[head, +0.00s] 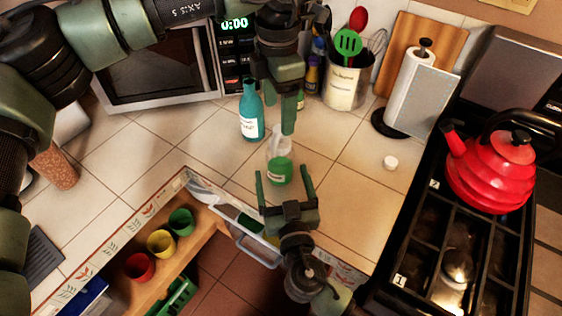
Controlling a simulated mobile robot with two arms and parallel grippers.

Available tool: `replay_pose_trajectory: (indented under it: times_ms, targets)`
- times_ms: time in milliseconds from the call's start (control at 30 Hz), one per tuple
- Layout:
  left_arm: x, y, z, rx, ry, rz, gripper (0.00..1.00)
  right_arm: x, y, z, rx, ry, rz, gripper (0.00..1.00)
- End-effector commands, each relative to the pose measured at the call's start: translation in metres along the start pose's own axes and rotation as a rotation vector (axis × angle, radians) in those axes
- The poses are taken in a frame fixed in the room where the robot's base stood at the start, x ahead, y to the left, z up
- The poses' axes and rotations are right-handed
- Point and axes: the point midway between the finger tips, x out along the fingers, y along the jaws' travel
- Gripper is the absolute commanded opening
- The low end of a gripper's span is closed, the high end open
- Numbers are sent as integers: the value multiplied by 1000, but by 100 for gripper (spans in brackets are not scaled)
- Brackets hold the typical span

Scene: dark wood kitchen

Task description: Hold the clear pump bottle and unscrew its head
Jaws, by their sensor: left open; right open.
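The clear pump bottle (280,171) stands upright on the tiled counter, with green liquid in its lower part. Its top is largely hidden behind my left gripper. My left gripper (290,127) comes down from above with its fingers pointing down over the top of the bottle. It is open; whether it touches the head I cannot tell. My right gripper (285,174) is open on the near side of the bottle. Its two fingers point away from me, one on each side of the bottle's lower part, with gaps showing on both sides.
A teal bottle (250,112) stands just behind to the left. A utensil crock (346,84), paper towel holder (406,92) and microwave (165,65) line the back. A red kettle (491,170) sits on the stove. Cups (161,243) stand below.

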Motion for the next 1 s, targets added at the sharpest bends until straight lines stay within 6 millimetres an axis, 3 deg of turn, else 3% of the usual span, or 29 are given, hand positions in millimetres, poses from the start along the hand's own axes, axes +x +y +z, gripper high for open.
replay_pose_trajectory:
  times_ms: [100,300,633,667,933,1000]
  targets:
    - [0,0,0,0,0,-1,70,20,1,-1,-2,3,1,86]
    - [0,0,0,0,0,-1,70,38,0,0,-1,1,0,86]
    - [0,0,0,0,-1,-1,70,42,0,0,-1,-1,0,86]
    - [0,0,0,0,-1,-1,70,42,0,0,-1,-1,0,80]
    - [0,0,0,0,-1,-1,70,42,0,0,-1,-1,0,5]
    - [0,0,0,0,-1,-1,70,42,0,0,-1,-1,0,0]
